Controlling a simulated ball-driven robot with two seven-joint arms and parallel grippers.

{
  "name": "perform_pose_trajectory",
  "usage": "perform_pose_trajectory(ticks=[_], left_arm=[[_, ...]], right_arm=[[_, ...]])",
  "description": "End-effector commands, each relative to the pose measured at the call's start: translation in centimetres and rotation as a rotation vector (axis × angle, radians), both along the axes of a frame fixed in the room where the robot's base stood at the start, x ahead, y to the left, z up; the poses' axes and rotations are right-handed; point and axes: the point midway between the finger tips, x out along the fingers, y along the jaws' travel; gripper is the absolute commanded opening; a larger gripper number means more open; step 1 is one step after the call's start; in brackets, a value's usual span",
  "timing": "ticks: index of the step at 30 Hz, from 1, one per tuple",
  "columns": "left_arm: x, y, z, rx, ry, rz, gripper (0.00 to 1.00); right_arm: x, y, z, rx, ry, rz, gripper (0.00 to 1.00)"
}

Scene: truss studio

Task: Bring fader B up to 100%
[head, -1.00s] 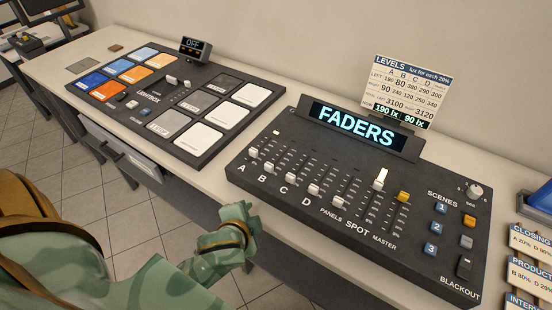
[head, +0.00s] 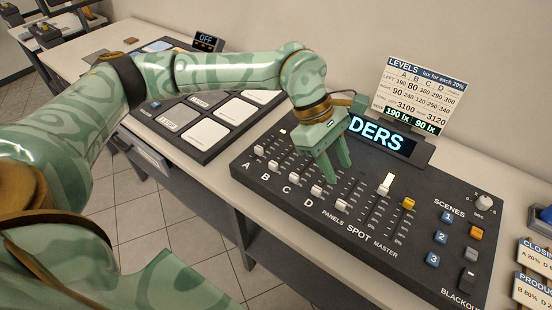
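The fader console (head: 262,196) is a dark sloped panel with a row of white-capped faders. Fader B's cap (head: 273,165) sits at the low, near end of its slot, just above the letter B. The caps of A (head: 259,150), C (head: 294,177) and D (head: 316,190) also sit low. My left gripper (head: 337,174) hangs over the upper middle of the console, right of fader B, fingers down. Its two fingers are apart with nothing between them. It hides part of the upper slots and the start of the FADERS display (head: 382,136). My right gripper is out of view.
The spot cap (head: 384,188) and yellow master cap (head: 408,203) stand higher up. A levels card (head: 425,92) stands behind the display. Scene buttons (head: 441,237) are at right. A lightbox panel (head: 206,136) lies at left, partly behind my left arm.

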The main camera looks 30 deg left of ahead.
Motion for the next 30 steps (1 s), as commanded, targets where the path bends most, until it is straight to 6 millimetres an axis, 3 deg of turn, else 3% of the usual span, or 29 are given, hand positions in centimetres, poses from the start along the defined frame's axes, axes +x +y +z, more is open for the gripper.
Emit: perform_pose_trajectory(ticks=[1,3,6,9,14,24,30], left_arm=[[1.5,4.3,0.8,0.153,-0.030,0.014,0.36],[2.5,9.4,1.8,0.324,-0.035,0.040,0.36],[3.0,14.1,3.3,0.473,-0.023,0.083,0.36],[3.0,16.2,3.9,0.537,-0.010,0.109,0.36],[2.9,16.5,2.1,0.550,-0.003,0.111,0.36],[2.8,16.4,-6.5,0.546,-0.001,0.108,0.36],[2.8,16.4,-10.3,0.546,-0.003,0.110,0.36]], right_arm=[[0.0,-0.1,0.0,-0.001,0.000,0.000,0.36],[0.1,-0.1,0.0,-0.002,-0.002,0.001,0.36],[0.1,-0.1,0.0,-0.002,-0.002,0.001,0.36],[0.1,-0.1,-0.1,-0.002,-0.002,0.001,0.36],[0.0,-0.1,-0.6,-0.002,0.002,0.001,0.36],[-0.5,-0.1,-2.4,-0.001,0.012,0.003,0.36],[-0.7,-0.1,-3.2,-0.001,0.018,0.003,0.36]])
